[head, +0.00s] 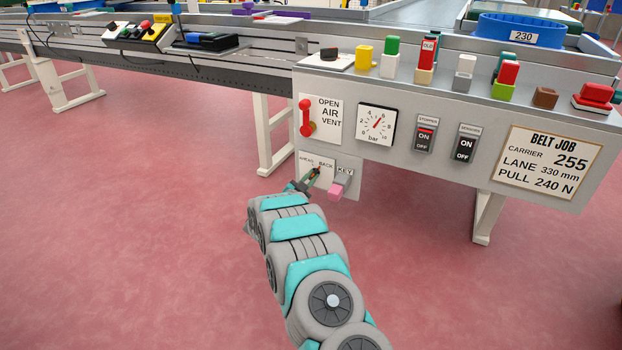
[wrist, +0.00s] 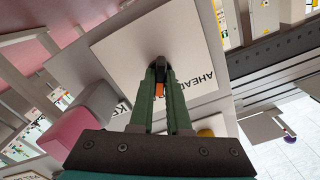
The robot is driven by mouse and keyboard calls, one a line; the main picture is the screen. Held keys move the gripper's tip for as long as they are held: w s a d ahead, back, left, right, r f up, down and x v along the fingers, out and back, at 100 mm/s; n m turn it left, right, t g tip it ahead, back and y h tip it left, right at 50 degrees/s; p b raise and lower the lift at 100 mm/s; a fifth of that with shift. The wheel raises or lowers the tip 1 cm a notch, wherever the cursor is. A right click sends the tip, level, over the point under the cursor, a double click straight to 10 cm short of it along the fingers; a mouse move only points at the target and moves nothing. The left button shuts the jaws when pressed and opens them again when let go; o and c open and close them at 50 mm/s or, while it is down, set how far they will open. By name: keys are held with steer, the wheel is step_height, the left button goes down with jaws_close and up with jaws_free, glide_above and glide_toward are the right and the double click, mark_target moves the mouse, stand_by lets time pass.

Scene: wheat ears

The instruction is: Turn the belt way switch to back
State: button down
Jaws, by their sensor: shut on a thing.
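The belt way switch sits on a white plate (head: 305,168) low on the grey panel, with AHEAD printed at its left and BACK at its right. In the wrist view the plate (wrist: 120,50) is close, with AHEAD readable at the right. The switch is a small dark lever (wrist: 160,70) with an orange part. My gripper (head: 315,176) is at the plate, and in the wrist view its green fingers (wrist: 160,82) are shut on the lever. The fingers hide much of the lever, so I cannot tell exactly which way it points.
A pink and grey key block (head: 341,185) is close at the right of the plate. Above are a red air vent lever (head: 306,118), a pressure gauge (head: 376,125) and two ON/OFF switches (head: 424,134). Pink floor below is clear.

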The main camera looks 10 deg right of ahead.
steer(key=c, duration=0.9)
jaws_free()
steer(key=shift+s, duration=0.1)
steer(key=shift+p+v, duration=0.45)
steer(key=shift+v, duration=3.35)
